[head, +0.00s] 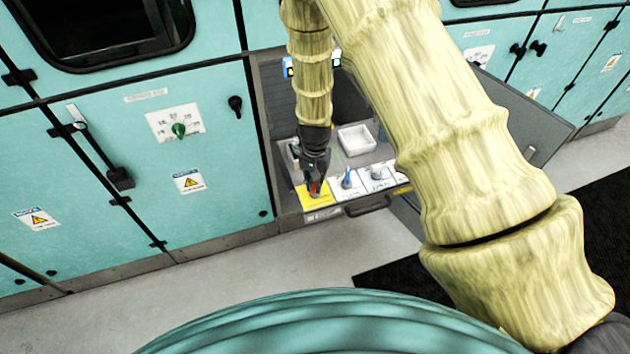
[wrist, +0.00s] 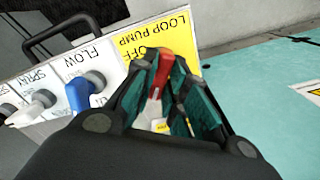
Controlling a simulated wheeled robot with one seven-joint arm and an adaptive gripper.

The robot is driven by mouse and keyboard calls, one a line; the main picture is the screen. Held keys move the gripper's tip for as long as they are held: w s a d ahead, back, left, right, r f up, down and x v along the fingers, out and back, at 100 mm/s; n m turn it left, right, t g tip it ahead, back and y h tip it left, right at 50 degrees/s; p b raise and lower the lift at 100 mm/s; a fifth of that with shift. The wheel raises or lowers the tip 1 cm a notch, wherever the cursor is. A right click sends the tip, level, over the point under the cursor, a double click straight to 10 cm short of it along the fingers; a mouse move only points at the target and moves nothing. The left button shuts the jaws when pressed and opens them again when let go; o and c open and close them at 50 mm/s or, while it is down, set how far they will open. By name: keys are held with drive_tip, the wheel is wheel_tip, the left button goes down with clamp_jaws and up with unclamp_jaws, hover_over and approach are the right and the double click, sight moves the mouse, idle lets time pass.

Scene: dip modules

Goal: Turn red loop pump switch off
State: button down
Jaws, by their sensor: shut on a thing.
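The red loop pump switch (wrist: 161,72) stands on a yellow plate (wrist: 184,36) whose visible lettering reads "LOOP PUMP" and "OFF". My gripper (wrist: 170,85) is around the red switch and shut on it, with dark fingers on both sides. In the head view my gripper (head: 316,178) reaches down to the yellow plate (head: 318,204) at the left end of the panel, and only a bit of the red switch (head: 315,188) shows between the fingers. Part of the plate's lettering is hidden by my gripper.
Beside the yellow plate are a blue flow switch (head: 347,178) and a white spray switch (wrist: 42,98) on white plates. A white tray (head: 356,139) sits behind them. A handle (head: 368,207) juts from the panel's front. Teal cabinets (head: 110,200) stand on the left; an open grey door (head: 520,110) is right.

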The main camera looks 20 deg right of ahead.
drive_tip(key=m, duration=0.5)
drive_tip(key=shift+m+p, duration=0.3)
drive_tip(key=m+p, duration=0.1)
drive_tip(key=m, duration=0.4)
drive_tip(key=shift+m, duration=0.3)
drive_tip(key=c, duration=1.4)
unclamp_jaws()
drive_tip(key=shift+c, duration=0.2)
wheel_tip(320, 180, up, 12)
